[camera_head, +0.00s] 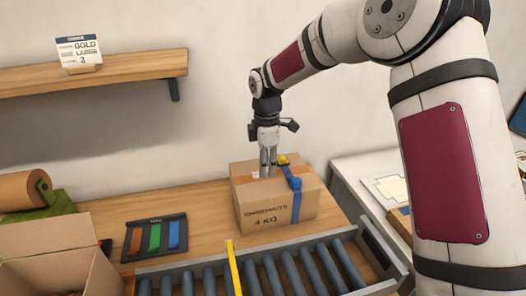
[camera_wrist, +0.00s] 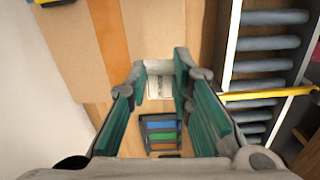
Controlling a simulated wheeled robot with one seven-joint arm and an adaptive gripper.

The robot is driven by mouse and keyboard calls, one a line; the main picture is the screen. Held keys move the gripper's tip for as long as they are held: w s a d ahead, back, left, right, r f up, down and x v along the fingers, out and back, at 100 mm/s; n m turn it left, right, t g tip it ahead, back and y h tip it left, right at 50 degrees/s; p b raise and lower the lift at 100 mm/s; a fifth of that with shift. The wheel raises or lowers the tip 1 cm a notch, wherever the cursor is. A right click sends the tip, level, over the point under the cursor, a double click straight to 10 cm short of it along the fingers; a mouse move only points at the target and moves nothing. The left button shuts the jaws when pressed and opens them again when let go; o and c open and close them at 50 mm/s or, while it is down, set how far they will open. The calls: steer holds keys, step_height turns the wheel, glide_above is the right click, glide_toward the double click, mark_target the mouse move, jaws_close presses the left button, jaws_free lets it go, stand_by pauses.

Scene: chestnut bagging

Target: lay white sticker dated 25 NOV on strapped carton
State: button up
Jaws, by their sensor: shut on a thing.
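The strapped carton (camera_head: 272,214) stands closed on the wooden table, printed "CHESTNUTS 4 KG". A blue strap (camera_head: 296,200) with a yellow piece at its top crosses its right part. My gripper (camera_head: 267,175) points down over the left part of the carton's top. In the wrist view its fingers (camera_wrist: 160,68) are shut on a small white sticker (camera_wrist: 159,88) with dark print too small to read. The sticker shows as a white patch beside the fingertips in the head view (camera_head: 254,175). I cannot tell whether it touches the carton. The carton top (camera_wrist: 75,45) shows a brown tape band.
A dark tray (camera_head: 129,257) with brown, green and blue strips lies left of the carton. A roller conveyor (camera_head: 155,272) with a yellow bar runs along the front. An open box (camera_head: 35,240) stands at lower left. A shelf (camera_head: 120,69) holds a "GOLD" label card (camera_head: 80,50).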

mark_target(264, 188)
steer(key=shift+w+a+r+n, duration=0.1)
steer(key=shift+w+a+n, duration=0.25)
steer(key=shift+w+n, duration=0.05)
steer(key=shift+f+b, duration=0.55)
steer(key=shift+f, duration=2.65)
steer(key=shift+w+d, duration=0.1)
steer(key=shift+d, duration=0.1)
steer(key=o, duration=0.7)
steer(key=shift+o, duration=0.2)
steer(key=shift+r+p, duration=0.4)
steer(key=shift+r, duration=3.1)
